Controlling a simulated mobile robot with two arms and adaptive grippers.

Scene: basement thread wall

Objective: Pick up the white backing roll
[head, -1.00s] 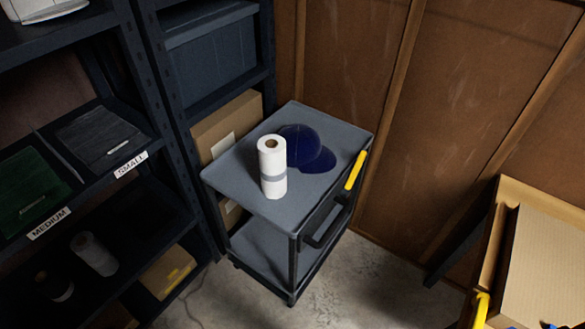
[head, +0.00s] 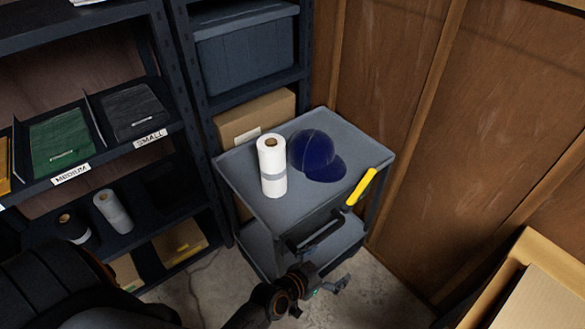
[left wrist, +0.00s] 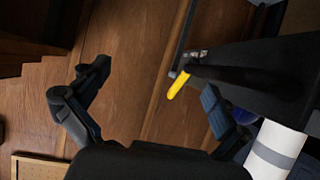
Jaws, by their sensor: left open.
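A white roll (head: 271,167) with a grey band stands upright on the top tray of a grey cart (head: 250,195). A dark blue cap (head: 312,155) lies close beside it on the right. My left gripper (head: 330,268) is in front of the cart, lower than its top tray, apart from the roll and empty. In the left wrist view the two fingers of my left gripper (left wrist: 155,95) are spread wide. The white roll (left wrist: 277,150) shows there at the lower right, outside the fingers and partly cut off. My right gripper is not in view.
The cart has a yellow handle (head: 361,187) on its right side. Dark shelving with bins labelled MEDIUM and SMALL stands at left. Another pale roll (head: 112,212) is on a lower shelf. A cardboard box (head: 255,116) sits behind the cart. Wooden wall panels are at right.

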